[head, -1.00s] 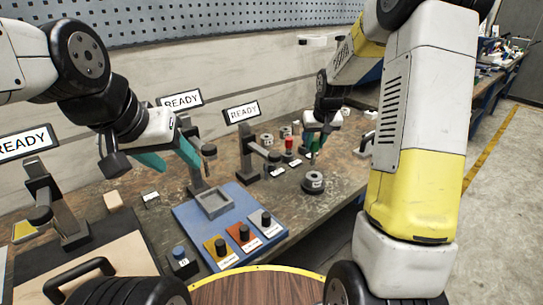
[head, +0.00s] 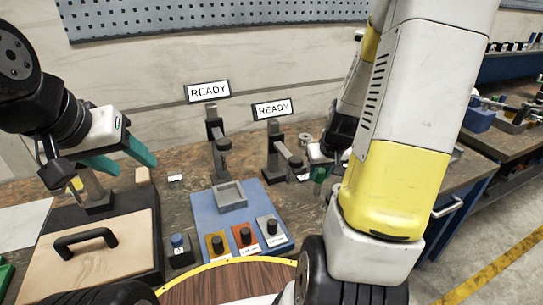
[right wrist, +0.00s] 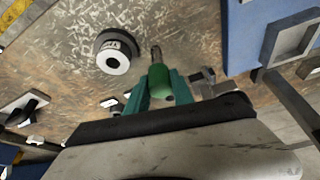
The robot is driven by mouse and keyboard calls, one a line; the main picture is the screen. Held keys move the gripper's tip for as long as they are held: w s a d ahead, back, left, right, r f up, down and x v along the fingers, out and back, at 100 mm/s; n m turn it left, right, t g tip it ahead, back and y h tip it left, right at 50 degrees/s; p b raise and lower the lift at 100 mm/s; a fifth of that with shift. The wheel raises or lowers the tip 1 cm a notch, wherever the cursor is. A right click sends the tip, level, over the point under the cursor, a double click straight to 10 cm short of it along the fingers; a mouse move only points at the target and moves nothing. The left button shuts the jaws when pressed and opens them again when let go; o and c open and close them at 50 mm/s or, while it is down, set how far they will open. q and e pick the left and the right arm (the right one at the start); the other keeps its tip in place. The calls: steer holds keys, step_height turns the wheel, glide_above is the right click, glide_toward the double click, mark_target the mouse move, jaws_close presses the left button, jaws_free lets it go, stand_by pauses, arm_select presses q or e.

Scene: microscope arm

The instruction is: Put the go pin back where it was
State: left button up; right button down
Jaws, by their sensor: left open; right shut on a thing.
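My right gripper (right wrist: 162,86) is shut on the green-handled go pin (right wrist: 159,78). In the right wrist view the pin's metal tip points away from the gripper over the worn bench top. In the head view my right gripper (head: 319,176) is right of the blue fixture plate, partly hidden by my own arm. My left gripper (head: 122,157) is open and empty, with teal fingers spread above the back left of the bench. A dark round block with a white ring face (right wrist: 117,54) lies near the pin tip in the right wrist view. I cannot tell which spot held the pin.
A blue plate (head: 202,212) carries a grey square tray (head: 230,196) and several black-knobbed blocks. Two posts with READY signs (head: 208,91) (head: 272,108) stand behind. A wooden board (head: 88,268) with a black handle (head: 86,240) is at left.

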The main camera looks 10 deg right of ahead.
steer(key=shift+w+d+f, duration=0.1)
steer(key=shift+w+f, duration=0.5)
steer(key=shift+w, duration=2.4)
steer(key=shift+w+d+f, duration=0.15)
steer(key=shift+w+f, duration=0.4)
steer(key=shift+w, duration=2.4)
steer(key=shift+w+d+f, duration=0.1)
steer(key=shift+w+f, duration=0.5)
steer(key=shift+w, duration=2.4)
steer(key=shift+f, duration=0.15)
steer(key=c, duration=1.1)
jaws_free()
